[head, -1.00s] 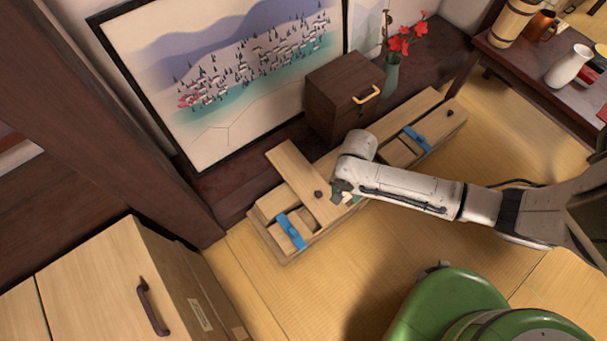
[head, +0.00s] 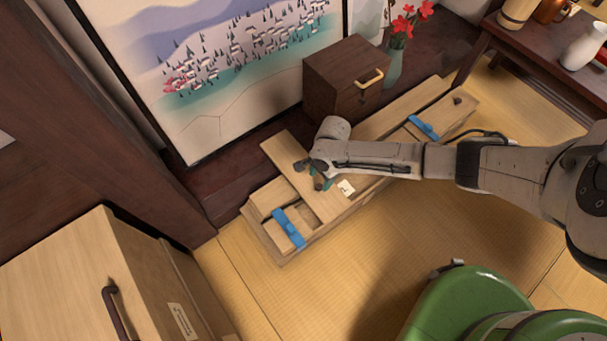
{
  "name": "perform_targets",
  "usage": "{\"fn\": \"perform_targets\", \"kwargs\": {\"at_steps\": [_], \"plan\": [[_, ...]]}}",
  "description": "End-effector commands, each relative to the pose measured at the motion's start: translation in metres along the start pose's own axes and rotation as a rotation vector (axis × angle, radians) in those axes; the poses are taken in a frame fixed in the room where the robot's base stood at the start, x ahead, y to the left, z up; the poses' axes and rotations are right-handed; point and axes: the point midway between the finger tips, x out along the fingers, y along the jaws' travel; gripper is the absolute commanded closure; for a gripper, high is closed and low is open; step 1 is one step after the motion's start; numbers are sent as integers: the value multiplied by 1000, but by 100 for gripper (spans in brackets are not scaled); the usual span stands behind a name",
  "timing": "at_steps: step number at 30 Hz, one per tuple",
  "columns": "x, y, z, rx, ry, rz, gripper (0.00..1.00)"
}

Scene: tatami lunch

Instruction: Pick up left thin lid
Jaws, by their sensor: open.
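The left thin lid (head: 277,152) is a pale wooden board lying crosswise over the left part of a long wooden box (head: 294,258). Its far end sticks out past the back edge of the box. My gripper (head: 313,176) is open and just above the middle of this lid. Its dark fingers point down at the board, and I cannot tell whether they touch it. The lid's dark knob is not clearly seen and is likely hidden at the fingers. A second lid (head: 466,112) with a dark knob lies at the right end of the box.
Blue strips (head: 288,229) cross the box's compartments. A dark drawer chest (head: 328,80) stands close behind the box, with a vase (head: 393,68) of red flowers beside it. A wooden cabinet (head: 60,285) stands at front left. The tatami (head: 410,235) in front is clear.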

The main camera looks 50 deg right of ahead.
Motion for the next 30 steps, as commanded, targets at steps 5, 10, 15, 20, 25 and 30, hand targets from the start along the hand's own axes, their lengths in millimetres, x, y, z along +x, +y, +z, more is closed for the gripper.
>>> {"fn": "perform_targets", "kwargs": {"at_steps": [5,10,15,20,25,30], "plan": [[26,0,-5,-4,5,2,43],[46,0,-6,-4,4,1,43],[50,0,-5,-2,2,0,43],[49,0,-5,-2,2,0,43],[49,0,-5,-2,2,0,58],[49,0,-5,-2,2,0,74]]}}
